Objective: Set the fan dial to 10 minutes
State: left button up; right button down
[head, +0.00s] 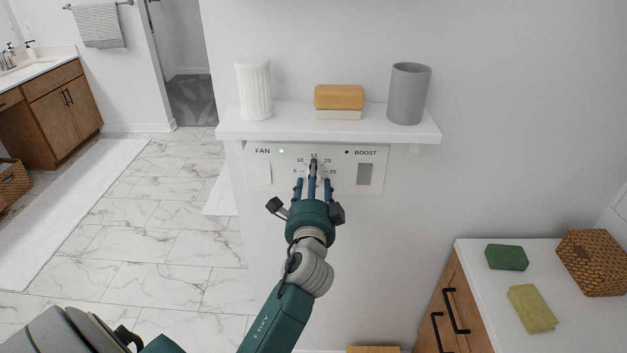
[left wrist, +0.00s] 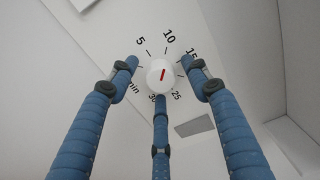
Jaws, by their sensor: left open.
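The white fan dial (left wrist: 160,76) is round with a short red line. In the left wrist view the line is tilted slightly right of upright, its upper end toward about the 10 mark. The dial is hidden behind my fingers in the head view. It is on a white wall panel (head: 336,182) with minute numbers around the dial. My left gripper (head: 312,180) is open in front of the panel, its three blue fingers spread around the dial. The lower finger's tip is close below it; I cannot tell whether any finger touches. My right gripper is not in view.
A white shelf (head: 290,125) juts out just above the panel, holding a ribbed white cup (head: 254,90), a soap-like block (head: 339,97) and a grey tumbler (head: 409,94). The panel has a lit green FAN light and a grey switch (head: 364,174). A counter (head: 480,262) stands lower right.

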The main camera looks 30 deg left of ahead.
pick_arm(q)
jog(key=v, duration=1.1)
jog(key=shift+s+d, duration=0.3)
